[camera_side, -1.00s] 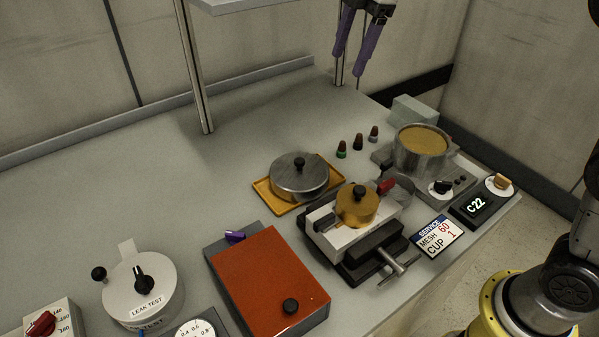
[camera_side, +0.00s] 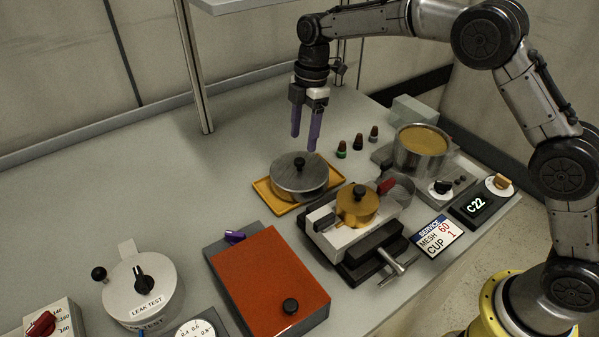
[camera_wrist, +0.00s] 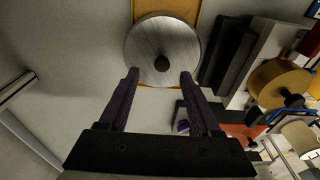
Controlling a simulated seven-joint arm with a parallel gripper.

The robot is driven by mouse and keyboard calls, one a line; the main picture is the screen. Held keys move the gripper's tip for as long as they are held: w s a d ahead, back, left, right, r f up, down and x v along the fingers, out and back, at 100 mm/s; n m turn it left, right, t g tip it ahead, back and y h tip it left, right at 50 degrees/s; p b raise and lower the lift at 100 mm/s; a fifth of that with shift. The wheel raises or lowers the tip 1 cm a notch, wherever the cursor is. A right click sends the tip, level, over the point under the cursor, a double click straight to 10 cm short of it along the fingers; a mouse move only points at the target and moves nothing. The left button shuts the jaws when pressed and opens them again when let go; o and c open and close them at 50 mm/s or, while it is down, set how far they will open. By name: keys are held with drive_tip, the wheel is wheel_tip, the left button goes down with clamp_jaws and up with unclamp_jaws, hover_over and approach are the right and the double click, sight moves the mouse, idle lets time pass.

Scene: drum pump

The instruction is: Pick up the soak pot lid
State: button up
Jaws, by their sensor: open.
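A vise holding a brass lidded cup (camera_side: 357,207) stands close to the tray's right. A pot of amber liquid (camera_side: 421,143) is at the back right, with several small bottles (camera_side: 358,142) beside it. A red box (camera_side: 270,280) sits in front. The bench left of the tray is clear.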

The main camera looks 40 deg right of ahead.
sight(299, 160)
drive_tip(key=shift+s+a+f, duration=0.1)
drive_tip(key=shift+a+f, duration=0.1)
drive_tip(key=shift+f, duration=0.75)
drive_tip(key=shift+s+a+f, duration=0.1)
drive_tip(key=shift+a+f, duration=0.15)
drive_tip(key=shift+f, duration=0.65)
drive_tip(key=shift+a+f, duration=0.2)
drive_tip(key=shift+f, duration=0.75)
clamp_jaws()
drive_tip(key=shift+r, duration=0.1)
